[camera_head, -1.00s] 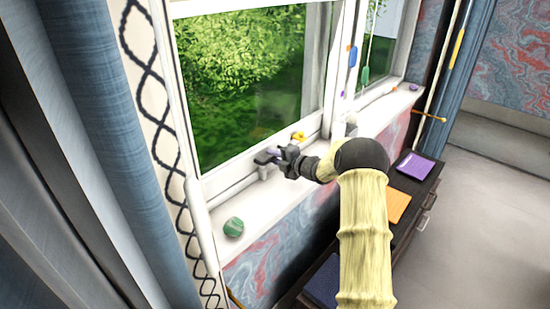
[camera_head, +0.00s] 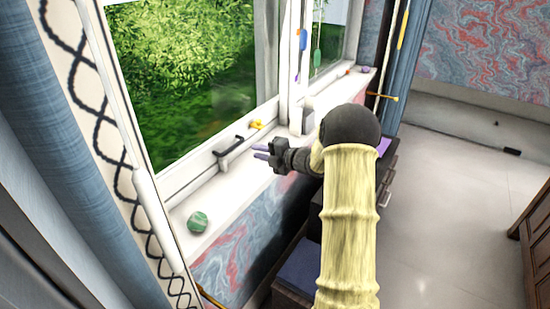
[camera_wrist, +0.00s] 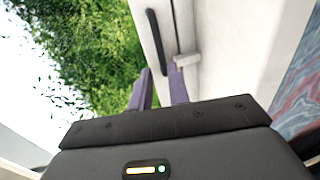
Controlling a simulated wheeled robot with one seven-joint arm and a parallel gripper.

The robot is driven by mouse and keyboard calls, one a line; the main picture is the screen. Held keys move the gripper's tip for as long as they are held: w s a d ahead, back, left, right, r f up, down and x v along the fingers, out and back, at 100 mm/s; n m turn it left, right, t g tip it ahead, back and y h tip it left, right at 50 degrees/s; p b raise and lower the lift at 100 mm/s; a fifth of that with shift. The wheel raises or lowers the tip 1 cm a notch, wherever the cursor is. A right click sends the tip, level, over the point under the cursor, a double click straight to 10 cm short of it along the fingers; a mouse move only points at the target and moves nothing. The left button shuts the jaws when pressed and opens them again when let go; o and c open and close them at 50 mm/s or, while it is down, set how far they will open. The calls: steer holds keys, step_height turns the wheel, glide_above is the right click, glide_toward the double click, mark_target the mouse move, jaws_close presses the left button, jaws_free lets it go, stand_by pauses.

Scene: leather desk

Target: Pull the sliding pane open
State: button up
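The window pane (camera_head: 180,80) has a white frame with a dark bar handle (camera_head: 229,152) low on its near rail. The handle also shows in the wrist view (camera_wrist: 157,40), lying ahead of the fingers. My gripper (camera_head: 261,152) has two purple fingers pointing at the pane, a little right of the handle and apart from it. In the wrist view the fingers (camera_wrist: 159,88) stand apart with nothing held between them. How far the pane stands along its track cannot be told.
A green striped ball (camera_head: 197,221) and a small yellow object (camera_head: 256,124) rest by the window along the white sill (camera_head: 225,195). A dark chest stands below the sill. The floor (camera_head: 450,200) at right is clear.

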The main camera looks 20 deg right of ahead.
steer(key=v, duration=0.6)
steer(key=shift+b, duration=0.3)
steer(key=shift+w+a, duration=0.1)
steer(key=s+a+r+m+g+h+p, duration=0.1)
steer(key=s+a+r+m+h+p, duration=0.3)
steer(key=m+h, duration=0.5)
steer(key=s+a+m+g+p, duration=0.2)
steer(key=s+a+m+g, duration=0.2)
steer(key=s+m, duration=0.4)
steer(key=s+a+m+g+p, duration=0.3)
steer(key=s+a+m+g, duration=0.2)
steer(key=s, duration=1.2)
steer(key=a+m, duration=0.1)
steer(key=m, duration=0.1)
steer(key=shift+a+r+m, duration=0.15)
steer(key=shift+a+m, duration=0.15)
steer(key=shift+m, duration=0.1)
